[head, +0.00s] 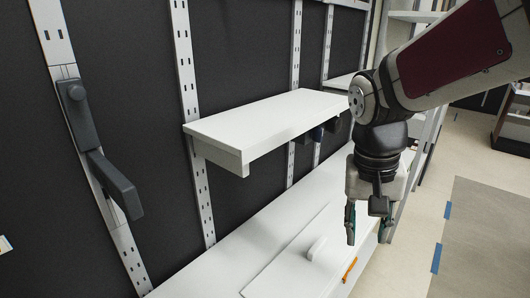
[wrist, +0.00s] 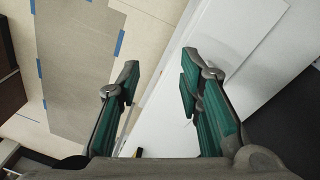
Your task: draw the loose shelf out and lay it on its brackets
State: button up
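A white shelf board (head: 265,117) lies level against the dark wall in the head view, with a pale bracket-like piece (head: 225,158) under its left end. Below it, a flat white panel (head: 282,272) with a raised white grip (head: 316,248) lies on a long white surface (head: 210,277). I cannot tell for sure which board is the loose shelf. My gripper (head: 367,226) points down, right of the shelf board and above the right side of the lower surface. In the wrist view its green-padded fingers (wrist: 160,80) are apart with nothing between them.
Slotted pale uprights (head: 187,75) run up the dark wall. A dark grey arm-like fitting (head: 100,150) juts out at the left. An orange piece (head: 350,269) sits on the lower unit's front. A grey mat (head: 485,240) with blue tape lies on open floor at right.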

jog(key=w+f+m+p, duration=0.2)
jog(key=w+f+p, duration=0.2)
jog(key=w, duration=0.5)
jog(key=m+y+p, duration=0.2)
jog(key=p, duration=0.2)
send_over(318, 244)
jog(key=f, duration=0.7)
jog(key=shift+s+f, duration=0.2)
jog(key=shift+w+f+m, duration=0.25)
jog(key=shift+f+m, duration=0.05)
jog(key=shift+f, duration=0.3)
notch_tip(318, 244, down, 7)
jog(key=b, duration=0.3)
jog(key=shift+r, duration=0.15)
jog(key=shift+c, duration=0.8)
grip_shut()
